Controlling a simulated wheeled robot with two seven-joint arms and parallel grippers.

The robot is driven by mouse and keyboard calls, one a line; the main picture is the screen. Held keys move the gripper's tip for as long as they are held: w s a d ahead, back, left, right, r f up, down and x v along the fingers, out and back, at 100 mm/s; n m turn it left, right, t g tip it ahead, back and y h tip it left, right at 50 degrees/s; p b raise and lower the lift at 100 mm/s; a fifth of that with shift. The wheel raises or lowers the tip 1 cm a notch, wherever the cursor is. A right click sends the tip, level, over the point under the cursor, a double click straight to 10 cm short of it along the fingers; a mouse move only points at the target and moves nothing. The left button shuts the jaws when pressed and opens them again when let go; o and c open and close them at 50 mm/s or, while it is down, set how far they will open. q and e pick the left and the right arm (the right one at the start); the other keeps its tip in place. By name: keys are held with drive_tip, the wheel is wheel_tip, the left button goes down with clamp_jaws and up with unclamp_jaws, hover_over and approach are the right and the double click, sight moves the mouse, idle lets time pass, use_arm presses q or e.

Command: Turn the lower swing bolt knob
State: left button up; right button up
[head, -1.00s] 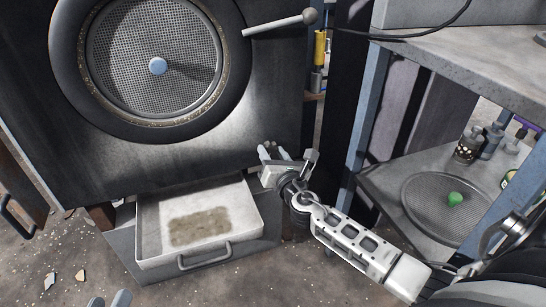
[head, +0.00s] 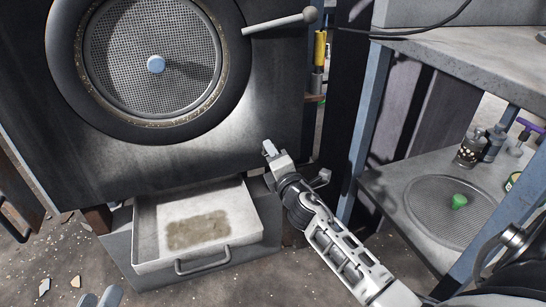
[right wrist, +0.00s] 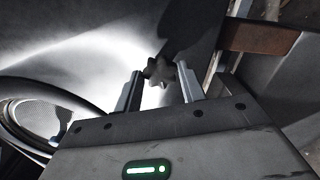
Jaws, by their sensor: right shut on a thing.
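The lower swing bolt knob, dark and star-shaped, shows in the right wrist view (right wrist: 158,71) between the two fingers of my right gripper (right wrist: 160,86). In the head view my right gripper (head: 270,150) is at the lower right of the dark machine front (head: 265,100), and I cannot make out the knob there. The right gripper is shut on the knob. The tips of my left gripper (head: 100,298) show at the bottom edge of the head view, apart and with nothing visible between them.
A round mesh screen (head: 150,60) is in the machine front. A grey lever (head: 280,23) with a dark ball end is above my right gripper. An open drawer (head: 150,235) is below. A shelf rack (head: 430,45) at the right holds bottles and a sieve (head: 415,205).

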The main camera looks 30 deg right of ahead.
use_arm(q)
drive_tip(key=shift+f, duration=0.15)
use_arm(e)
drive_tip(key=m, duration=0.3)
use_arm(q)
drive_tip(key=shift+f, duration=0.1)
idle(0.4)
use_arm(e)
drive_tip(key=shift+f, duration=0.1)
drive_tip(key=o, duration=0.9)
drive_tip(key=shift+o, duration=0.2)
drive_tip(key=shift+s+a, duration=0.1)
drive_tip(key=shift+s, duration=0.05)
